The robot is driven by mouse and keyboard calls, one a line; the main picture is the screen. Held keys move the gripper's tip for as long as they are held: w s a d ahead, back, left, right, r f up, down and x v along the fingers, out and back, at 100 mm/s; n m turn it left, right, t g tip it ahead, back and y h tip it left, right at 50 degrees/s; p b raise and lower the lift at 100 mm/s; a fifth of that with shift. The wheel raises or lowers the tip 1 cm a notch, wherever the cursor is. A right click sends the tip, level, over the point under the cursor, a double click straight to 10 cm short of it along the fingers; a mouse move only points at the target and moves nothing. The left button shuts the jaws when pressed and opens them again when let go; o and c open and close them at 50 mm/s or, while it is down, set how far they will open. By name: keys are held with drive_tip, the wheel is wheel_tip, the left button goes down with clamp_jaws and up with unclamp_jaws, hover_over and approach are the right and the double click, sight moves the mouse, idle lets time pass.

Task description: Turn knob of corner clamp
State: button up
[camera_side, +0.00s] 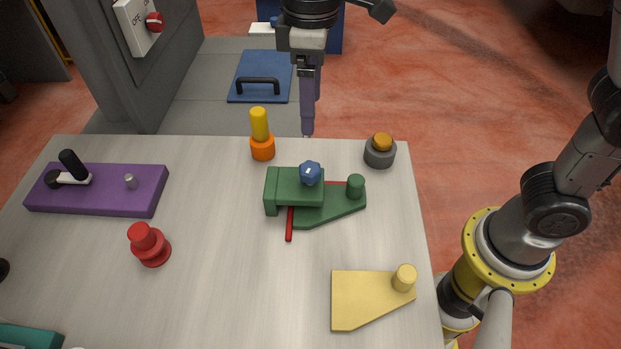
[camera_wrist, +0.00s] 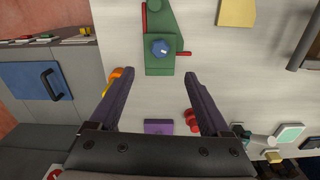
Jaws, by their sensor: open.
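The green corner clamp (camera_side: 286,187) sits on the light table, with a red bar (camera_side: 290,223) showing beneath it. Its blue faceted knob (camera_side: 310,173) is on top. In the wrist view the clamp (camera_wrist: 159,66) and its knob (camera_wrist: 160,49) lie ahead of the fingertips, between their lines. My gripper (camera_side: 308,133) hangs pointing down, behind the clamp near the table's far edge, apart from the knob. In the wrist view my gripper (camera_wrist: 160,72) has its two dark fingers spread wide with nothing between them.
An orange and yellow peg (camera_side: 262,147) stands left of the clamp, close to my gripper. A grey and orange button (camera_side: 380,151) is at right. A yellow plate (camera_side: 360,297), a red knob (camera_side: 150,247) and a purple block (camera_side: 110,198) lie around. The table's middle is clear.

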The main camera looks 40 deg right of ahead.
sight(311, 168)
wheel_tip(311, 168, down, 14)
drive_tip(key=shift+r, duration=0.1)
idle(0.5)
clamp_jaws()
idle(0.3)
